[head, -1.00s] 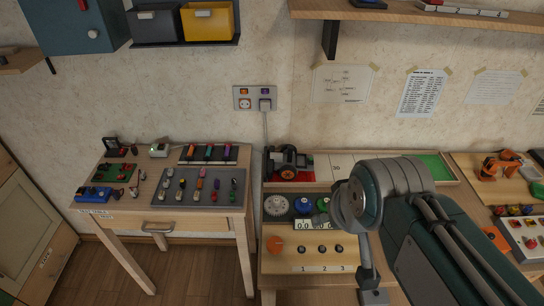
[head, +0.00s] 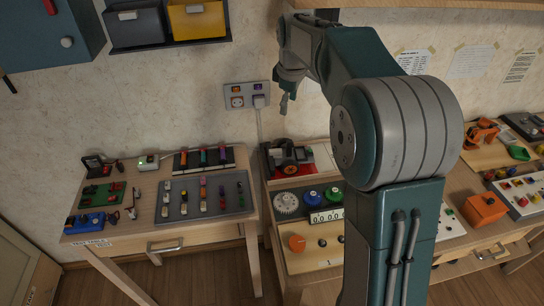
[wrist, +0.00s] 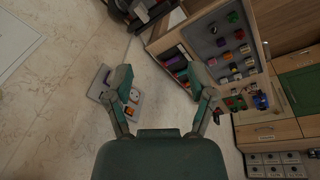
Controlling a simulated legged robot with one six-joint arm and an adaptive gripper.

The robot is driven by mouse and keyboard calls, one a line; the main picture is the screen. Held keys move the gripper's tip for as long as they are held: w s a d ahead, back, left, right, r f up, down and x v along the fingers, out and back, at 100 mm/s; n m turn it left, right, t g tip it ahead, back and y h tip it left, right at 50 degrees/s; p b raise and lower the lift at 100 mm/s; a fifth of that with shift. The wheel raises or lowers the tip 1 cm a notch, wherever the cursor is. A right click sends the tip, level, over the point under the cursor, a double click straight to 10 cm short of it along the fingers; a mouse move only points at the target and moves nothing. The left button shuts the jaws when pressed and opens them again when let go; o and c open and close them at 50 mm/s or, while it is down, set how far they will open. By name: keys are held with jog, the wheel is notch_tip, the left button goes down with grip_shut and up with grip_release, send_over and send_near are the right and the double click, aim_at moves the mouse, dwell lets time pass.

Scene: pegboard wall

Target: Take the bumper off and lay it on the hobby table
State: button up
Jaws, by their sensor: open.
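A dark toy vehicle (head: 288,158) with an orange wheel hub stands at the back left of the middle table. The bumper cannot be told apart on it at this size. The left wooden table (head: 145,205) has a small label on its front edge, too small to read surely. My gripper (head: 287,100) is raised in front of the wall, above the vehicle and near the wall socket. In the wrist view my gripper (wrist: 160,78) has its two fingers spread wide with nothing between them. The vehicle is not clearly seen there.
The left table carries a grey tray (head: 177,208) of small coloured parts, a green board (head: 100,195) and a blue item (head: 85,222). A wall socket (head: 247,95) with a cable and a shelf (head: 430,6) are near my arm. My arm hides part of the middle table.

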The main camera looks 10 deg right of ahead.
jog(key=w+a+f+n+g, duration=0.1)
jog(key=w+f+n, duration=0.3)
jog(key=w+f, duration=0.5)
jog(key=n+g, duration=0.1)
jog(key=n, duration=0.1)
send_over(275, 150)
jog(key=f, duration=1.3)
jog(key=shift+w+d+f, duration=0.1)
jog(key=shift+w+f, duration=0.2)
jog(key=shift+f, duration=0.05)
jog(key=f, duration=0.5)
jog(key=shift+s+f, duration=0.15)
jog(key=shift+s, duration=0.1)
jog(key=shift+a, duration=0.2)
grip_shut()
